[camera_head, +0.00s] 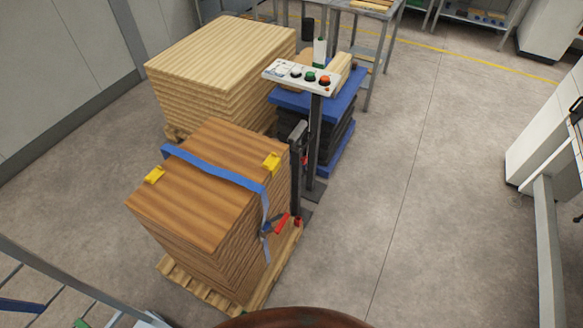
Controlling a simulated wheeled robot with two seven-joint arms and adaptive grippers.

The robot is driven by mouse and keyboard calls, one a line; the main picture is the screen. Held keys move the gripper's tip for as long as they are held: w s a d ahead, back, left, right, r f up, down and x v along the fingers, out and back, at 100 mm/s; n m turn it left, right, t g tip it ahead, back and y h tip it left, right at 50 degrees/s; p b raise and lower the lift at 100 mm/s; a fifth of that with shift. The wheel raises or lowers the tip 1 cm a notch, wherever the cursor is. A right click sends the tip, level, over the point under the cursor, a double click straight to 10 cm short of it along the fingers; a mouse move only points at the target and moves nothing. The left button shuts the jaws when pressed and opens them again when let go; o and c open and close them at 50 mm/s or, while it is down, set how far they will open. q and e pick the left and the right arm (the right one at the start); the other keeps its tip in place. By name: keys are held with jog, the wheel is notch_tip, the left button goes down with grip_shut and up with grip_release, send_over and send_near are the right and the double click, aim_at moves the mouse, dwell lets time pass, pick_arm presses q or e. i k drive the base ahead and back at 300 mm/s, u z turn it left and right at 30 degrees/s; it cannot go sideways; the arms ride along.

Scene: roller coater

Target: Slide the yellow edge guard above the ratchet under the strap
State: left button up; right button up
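A stack of brown wooden boards (190,207) stands on a pallet (198,291) left of centre. A blue strap (213,169) crosses its top and hangs down the right side. A ratchet with a red handle (281,221) sits low on that side, by the strap. One yellow edge guard (271,162) lies on the right top edge, beside the strap on its far side, apart from it. A second yellow edge guard (154,175) lies on the left top edge, on the near side of the strap. Neither gripper is in view.
A control post with buttons (302,77) and a dark upright (296,175) stand close behind the stack's right side. A paler board stack (220,65) and a blue platform (338,107) are behind. Open floor (430,190) lies to the right. A metal frame (70,280) is at lower left.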

aim_at(272, 163)
jog(key=z, duration=0.3)
jog(key=k, duration=0.35)
jog(key=z, duration=1)
jog(key=k, duration=1.05)
jog(key=z, duration=0.8)
jog(key=i, duration=2.7)
jog(key=u, duration=1.25)
jog(key=i, duration=1)
jog(key=u, duration=1.35)
jog(key=i, duration=0.4)
jog(key=u, duration=0.35)
